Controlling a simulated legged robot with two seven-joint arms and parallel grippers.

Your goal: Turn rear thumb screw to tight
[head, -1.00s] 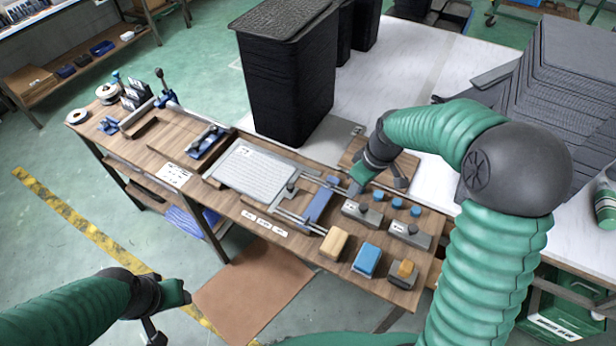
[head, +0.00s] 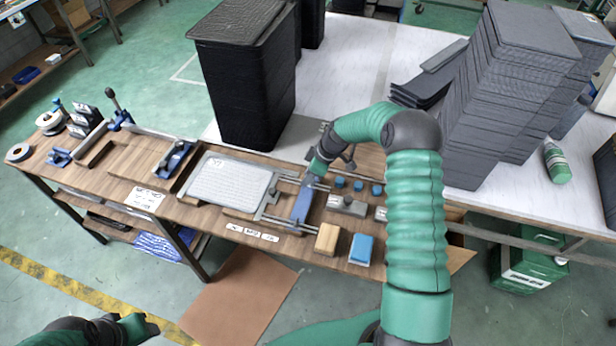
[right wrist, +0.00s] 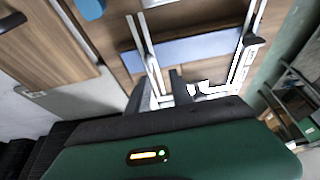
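The fixture on the wooden bench has a blue bar (head: 301,206) across two thin metal rails. A small dark knob (head: 273,190) stands at its left side. The blue bar (right wrist: 190,50) and rails also show in the right wrist view, with a dark knob-like part (right wrist: 254,40) by the right rail. My right gripper (head: 311,177) is at the rear end of the bar and hides that spot, so I cannot make out the rear thumb screw. Its fingers (right wrist: 161,88) are apart around the left rail's near end. My left gripper (head: 145,328) is low at the left, off the bench, its fingers unclear.
A white panel tray (head: 235,178) lies left of the fixture. A tan block (head: 327,239), a blue block (head: 361,249) and blue knobs (head: 357,186) are to its right. A tall black stack (head: 249,90) stands behind. Grey panels (head: 500,85) fill the back right.

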